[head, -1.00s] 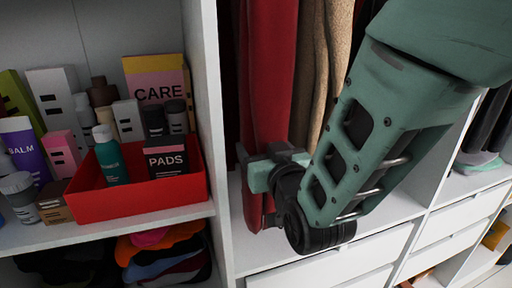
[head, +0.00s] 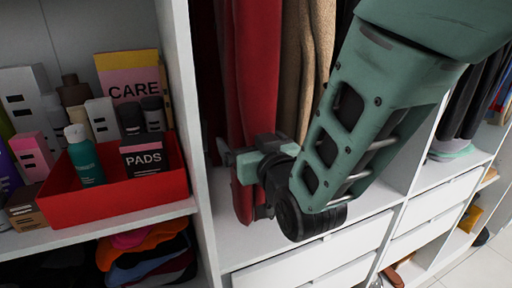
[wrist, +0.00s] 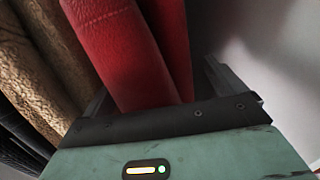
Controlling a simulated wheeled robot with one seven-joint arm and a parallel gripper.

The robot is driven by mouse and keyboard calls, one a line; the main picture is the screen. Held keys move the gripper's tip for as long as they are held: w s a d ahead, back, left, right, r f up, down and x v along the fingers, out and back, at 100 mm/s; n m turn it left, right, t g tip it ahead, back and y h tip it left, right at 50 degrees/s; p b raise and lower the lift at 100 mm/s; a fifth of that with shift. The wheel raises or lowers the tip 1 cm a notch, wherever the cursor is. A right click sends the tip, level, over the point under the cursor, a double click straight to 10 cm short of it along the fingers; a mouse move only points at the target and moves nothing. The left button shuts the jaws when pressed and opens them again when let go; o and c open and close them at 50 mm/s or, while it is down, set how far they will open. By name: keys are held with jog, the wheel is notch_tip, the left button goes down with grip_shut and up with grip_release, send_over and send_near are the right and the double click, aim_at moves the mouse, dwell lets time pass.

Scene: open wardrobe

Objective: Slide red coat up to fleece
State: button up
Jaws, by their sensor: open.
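The red coat (head: 256,75) hangs in the middle wardrobe bay, its lower end near the bay floor. In the wrist view its red, leathery surface (wrist: 125,50) passes between the two fingers. My gripper (head: 240,160) is open around the coat's lower part; in the wrist view my gripper (wrist: 155,88) has a finger on each side of it, with a gap on the right. A tan, rough-textured garment (head: 298,70), seemingly the fleece, hangs just right of the coat and also shows in the wrist view (wrist: 55,65). My arm hides its lower part.
A white upright panel (head: 190,130) stands left of the coat. Beyond it a shelf holds a red bin (head: 120,205) with boxes and bottles, above folded clothes (head: 150,255). More dark garments (head: 468,100) hang at right. White drawers (head: 310,265) lie below.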

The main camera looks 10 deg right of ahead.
jog(key=b+v, duration=0.2)
jog(key=v, duration=0.1)
jog(key=shift+s+f, duration=0.1)
jog(key=shift+f, duration=0.15)
jog(key=b+v, duration=0.8)
jog(key=b, duration=0.5)
jog(key=shift+s+r, duration=0.3)
jog(key=shift+d, duration=0.15)
